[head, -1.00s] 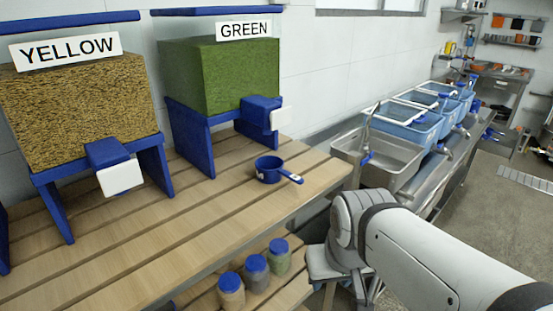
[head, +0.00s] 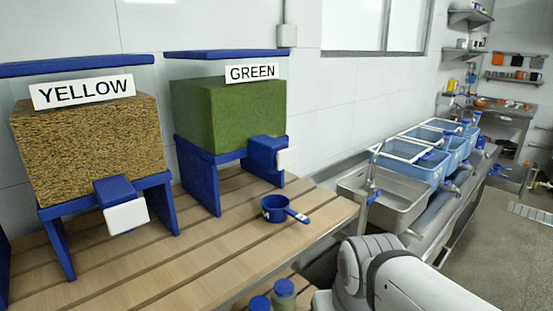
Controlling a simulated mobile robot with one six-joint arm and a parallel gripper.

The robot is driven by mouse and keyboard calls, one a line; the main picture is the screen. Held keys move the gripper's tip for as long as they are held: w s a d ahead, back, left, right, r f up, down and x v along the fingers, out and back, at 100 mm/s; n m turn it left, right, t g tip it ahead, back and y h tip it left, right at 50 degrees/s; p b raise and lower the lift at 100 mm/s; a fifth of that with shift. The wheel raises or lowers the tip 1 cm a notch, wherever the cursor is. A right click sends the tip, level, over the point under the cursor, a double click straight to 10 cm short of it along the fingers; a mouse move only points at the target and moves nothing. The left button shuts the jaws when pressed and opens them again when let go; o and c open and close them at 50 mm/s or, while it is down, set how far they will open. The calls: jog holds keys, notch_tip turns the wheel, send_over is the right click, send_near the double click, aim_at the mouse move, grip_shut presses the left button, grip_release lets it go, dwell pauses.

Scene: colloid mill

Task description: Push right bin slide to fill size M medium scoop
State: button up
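The right bin (head: 228,112) is a block of green material on a blue stand, labelled GREEN. Its blue spout with a white slide plate (head: 287,158) juts out at the front right. A blue scoop (head: 276,208) sits on the wooden table in front of the green bin, handle pointing right; its size marking is too small to read. The left bin (head: 85,145), labelled YELLOW, has a white slide plate (head: 127,216) too. My arm shows at the lower right, but my gripper is out of view.
Jars with blue lids (head: 284,289) stand below the table's front edge (head: 300,253). A metal sink (head: 385,190) and several blue tubs (head: 425,160) line the wall at right. The slatted table is clear between the scoop and the yellow bin.

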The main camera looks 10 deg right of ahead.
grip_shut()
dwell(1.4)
